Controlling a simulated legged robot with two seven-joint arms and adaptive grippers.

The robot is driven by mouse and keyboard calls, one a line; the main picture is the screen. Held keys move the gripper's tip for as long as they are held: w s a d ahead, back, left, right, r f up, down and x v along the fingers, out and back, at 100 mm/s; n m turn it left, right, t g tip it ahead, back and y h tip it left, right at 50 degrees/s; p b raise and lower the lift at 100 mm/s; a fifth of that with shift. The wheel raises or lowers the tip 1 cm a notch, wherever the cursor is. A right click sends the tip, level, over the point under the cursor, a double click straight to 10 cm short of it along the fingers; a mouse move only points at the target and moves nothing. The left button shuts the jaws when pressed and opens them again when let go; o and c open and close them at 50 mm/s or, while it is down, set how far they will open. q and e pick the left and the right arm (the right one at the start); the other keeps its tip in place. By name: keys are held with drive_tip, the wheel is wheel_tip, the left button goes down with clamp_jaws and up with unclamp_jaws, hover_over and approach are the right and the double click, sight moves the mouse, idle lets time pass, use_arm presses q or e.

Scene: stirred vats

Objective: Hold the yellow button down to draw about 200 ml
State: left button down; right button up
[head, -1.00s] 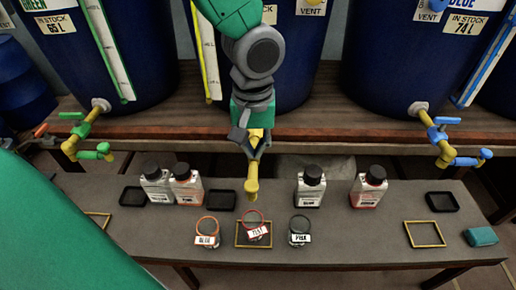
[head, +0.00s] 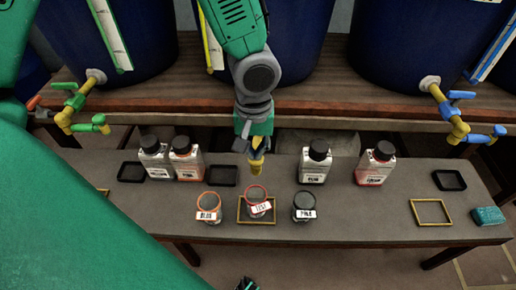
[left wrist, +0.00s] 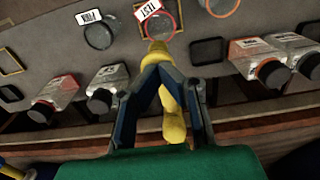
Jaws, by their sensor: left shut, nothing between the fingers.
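My left gripper (head: 253,144) is shut at the yellow tap in front of the middle vat (head: 285,50). Its fingers meet over the tap in the left wrist view (left wrist: 158,60), with nothing gripped. The yellow spout (head: 256,167) points down above the red-rimmed cup labelled TEST (head: 258,205), which stands within a yellow frame (head: 243,219). The cup also shows in the left wrist view (left wrist: 162,22). The yellow button cannot be made out behind the gripper. No liquid stream is visible, and the level in the cup cannot be read.
An orange-rimmed cup (head: 208,209) and a dark-rimmed cup (head: 304,208) flank the TEST cup. Several bottles stand behind, including one at right (head: 376,166). A green tap (head: 84,122) and a blue tap (head: 470,132) are at the sides.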

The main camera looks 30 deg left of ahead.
use_arm(q)
drive_tip(key=shift+a+f, duration=0.1)
drive_tip(key=shift+f, duration=0.25)
drive_tip(key=shift+s+f, duration=0.1)
drive_tip(key=shift+f, duration=0.85)
drive_tip(key=shift+s+d, duration=0.1)
drive_tip(key=shift+d, duration=0.4)
drive_tip(key=shift+a, duration=0.25)
drive_tip(key=shift+w+d, duration=0.1)
drive_tip(key=shift+w, duration=0.1)
drive_tip(key=shift+s, duration=0.1)
idle(1.7)
